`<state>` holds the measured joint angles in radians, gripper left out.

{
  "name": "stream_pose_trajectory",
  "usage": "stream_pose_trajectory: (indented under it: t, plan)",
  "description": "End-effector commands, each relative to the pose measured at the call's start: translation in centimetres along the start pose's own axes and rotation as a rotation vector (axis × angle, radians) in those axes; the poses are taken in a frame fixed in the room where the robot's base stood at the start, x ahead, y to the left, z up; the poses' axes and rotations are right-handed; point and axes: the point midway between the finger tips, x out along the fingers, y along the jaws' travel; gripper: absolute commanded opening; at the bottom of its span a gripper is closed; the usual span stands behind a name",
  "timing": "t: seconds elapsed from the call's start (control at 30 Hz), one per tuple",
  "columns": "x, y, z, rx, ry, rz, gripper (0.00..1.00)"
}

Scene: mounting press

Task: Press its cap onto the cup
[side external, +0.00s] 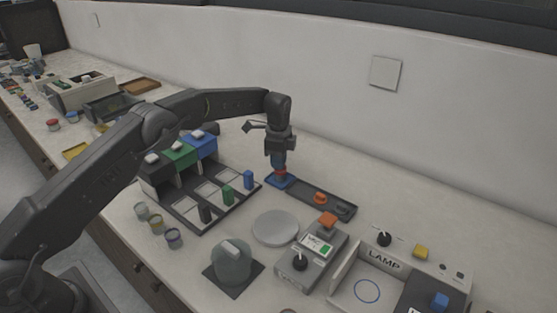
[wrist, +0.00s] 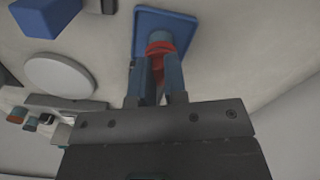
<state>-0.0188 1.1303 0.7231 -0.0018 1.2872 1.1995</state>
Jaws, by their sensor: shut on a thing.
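My gripper (side external: 279,164) points straight down over a blue square holder (side external: 272,182) at the left end of a dark tray. Its fingers (wrist: 156,82) are shut on a red cap, which shows between and just beyond them in the wrist view (wrist: 160,48). A small blue-grey round piece, seemingly the cup (wrist: 160,36), shows beyond the red cap, inside the blue holder (wrist: 180,24). The cap is in line with the cup and close to or touching it. I cannot tell whether it is seated. The fingers hide much of both.
An orange cap-like piece (side external: 320,197) lies on the dark tray (side external: 340,204). A round pale plate (side external: 276,228) and a grey box with an orange top (side external: 311,254) stand in front. Several jars (side external: 173,238) and a rack with coloured blocks (side external: 187,206) stand left. The wall is behind.

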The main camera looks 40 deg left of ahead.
Motion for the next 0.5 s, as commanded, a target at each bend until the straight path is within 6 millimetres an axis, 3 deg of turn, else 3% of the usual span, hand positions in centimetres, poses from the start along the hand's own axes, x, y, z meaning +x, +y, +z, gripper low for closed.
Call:
stream_pose_trajectory:
  t: [0.33,0.37,0.5]
  plan:
    - [0.03,0.0,0.0,0.0,0.0,0.0,0.0]
    - [0.03,0.0,0.0,0.0,0.0,0.0,0.14]
    - [0.03,0.0,0.0,0.0,0.0,0.0,0.27]
